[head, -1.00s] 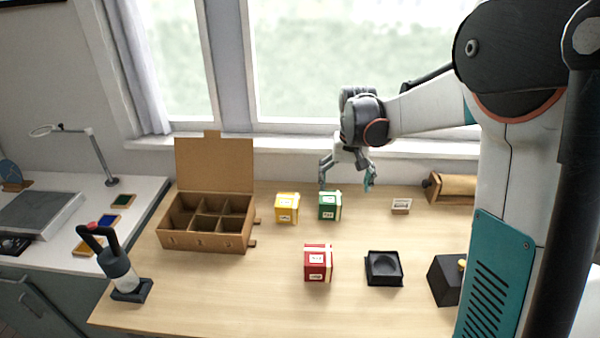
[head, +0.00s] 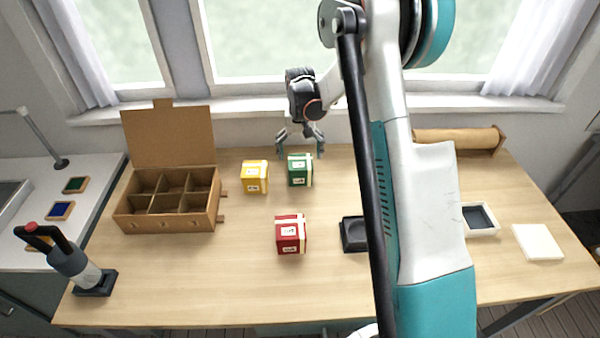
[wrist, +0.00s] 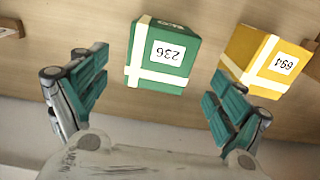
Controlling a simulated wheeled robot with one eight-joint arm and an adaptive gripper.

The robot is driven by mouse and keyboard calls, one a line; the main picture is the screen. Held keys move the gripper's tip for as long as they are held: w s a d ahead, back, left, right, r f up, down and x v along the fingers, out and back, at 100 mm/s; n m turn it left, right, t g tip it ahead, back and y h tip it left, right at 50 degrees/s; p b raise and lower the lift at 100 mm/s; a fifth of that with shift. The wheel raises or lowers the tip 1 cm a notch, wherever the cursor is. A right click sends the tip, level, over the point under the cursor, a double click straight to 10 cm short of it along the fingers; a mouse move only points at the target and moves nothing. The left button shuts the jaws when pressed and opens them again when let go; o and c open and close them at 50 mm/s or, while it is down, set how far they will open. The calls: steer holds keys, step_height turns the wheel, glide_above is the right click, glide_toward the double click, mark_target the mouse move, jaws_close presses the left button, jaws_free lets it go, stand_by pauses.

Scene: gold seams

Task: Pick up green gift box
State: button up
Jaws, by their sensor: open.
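The green gift box (head: 298,172) stands on the wooden table, with a cream ribbon and a white label. In the wrist view the green gift box (wrist: 160,55) shows the number 236, upside down, and lies ahead of the gap between my fingers. My gripper (head: 300,150) is open and empty, just behind and above the green box in the head view. In the wrist view my gripper (wrist: 155,100) has its teal finger pads spread wide on both sides. The yellow box (wrist: 265,60) is close beyond the right finger. I see no contact with the green box.
The yellow box (head: 255,177) stands just left of the green one. A red box (head: 290,235) stands nearer the front. An open cardboard box with compartments (head: 170,222) is at left. A black tray (head: 353,235) is partly hidden by my arm.

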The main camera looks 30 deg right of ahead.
mark_target(300, 162)
step_height(300, 162, down, 6)
steer(key=shift+s+r+b, duration=0.1)
steer(key=shift+r+b, duration=0.05)
steer(key=shift+b, duration=1.05)
steer(key=c, duration=1.3)
